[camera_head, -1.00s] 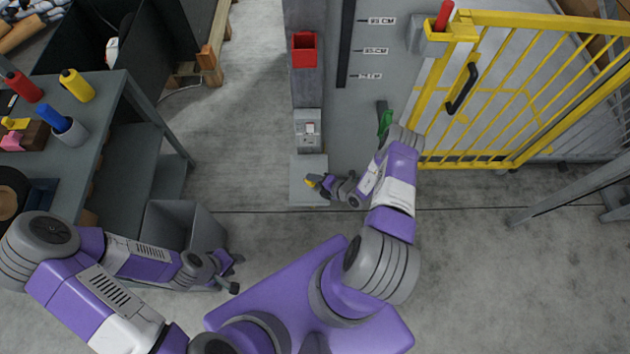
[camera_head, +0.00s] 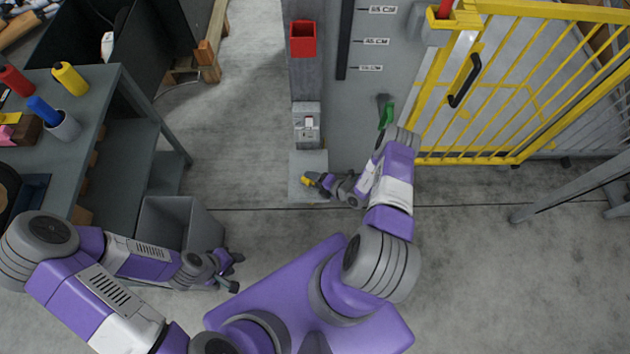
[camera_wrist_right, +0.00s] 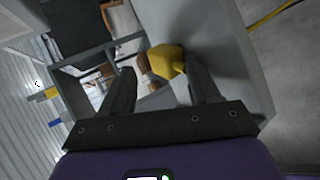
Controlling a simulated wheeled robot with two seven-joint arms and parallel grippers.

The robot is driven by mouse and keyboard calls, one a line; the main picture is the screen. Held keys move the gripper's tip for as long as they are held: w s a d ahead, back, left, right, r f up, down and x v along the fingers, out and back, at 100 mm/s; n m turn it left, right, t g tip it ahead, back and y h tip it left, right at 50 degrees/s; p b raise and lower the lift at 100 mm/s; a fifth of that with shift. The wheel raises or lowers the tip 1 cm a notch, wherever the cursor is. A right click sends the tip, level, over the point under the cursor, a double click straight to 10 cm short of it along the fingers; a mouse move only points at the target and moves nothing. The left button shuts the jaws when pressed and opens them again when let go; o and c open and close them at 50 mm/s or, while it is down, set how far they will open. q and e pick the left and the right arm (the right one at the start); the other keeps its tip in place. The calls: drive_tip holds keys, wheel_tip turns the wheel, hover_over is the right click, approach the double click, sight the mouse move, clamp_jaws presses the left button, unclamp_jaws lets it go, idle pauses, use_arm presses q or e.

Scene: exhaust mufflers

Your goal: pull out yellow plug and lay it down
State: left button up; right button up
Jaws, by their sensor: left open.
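The yellow plug (camera_head: 306,181) is at the grey ledge (camera_head: 300,162) at the foot of the post, right at the fingertips of my right gripper (camera_head: 314,180). In the right wrist view the plug (camera_wrist_right: 165,62) shows between the fingers of my right gripper (camera_wrist_right: 160,80), close to the right finger. A gap shows between the plug and the left finger, so the fingers stand apart. I cannot tell whether the plug rests on the ledge. A grey socket box (camera_head: 307,124) is on the post above the ledge. My left gripper (camera_head: 232,270) is open and empty.
A grey bin (camera_head: 178,220) stands beside my left forearm. A workbench (camera_head: 100,100) with coloured bottles is at the left. A red box (camera_head: 303,38) is on the post. A green handle (camera_head: 387,115) and a yellow gate (camera_head: 490,160) are at the right.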

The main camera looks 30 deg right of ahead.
drive_tip(key=shift+s+f, duration=0.15)
drive_tip(key=shift+f, duration=0.05)
drive_tip(key=shift+s+d+r, duration=0.15)
drive_tip(key=shift+s+r, duration=0.05)
drive_tip(key=shift+s, duration=0.15)
drive_tip(key=p+v, duration=0.2)
drive_tip(key=v, duration=0.4)
drive_tip(key=shift+s+d+r+p, duration=0.1)
drive_tip(key=shift+s+r+p, duration=0.05)
drive_tip(key=shift+r+p, duration=0.25)
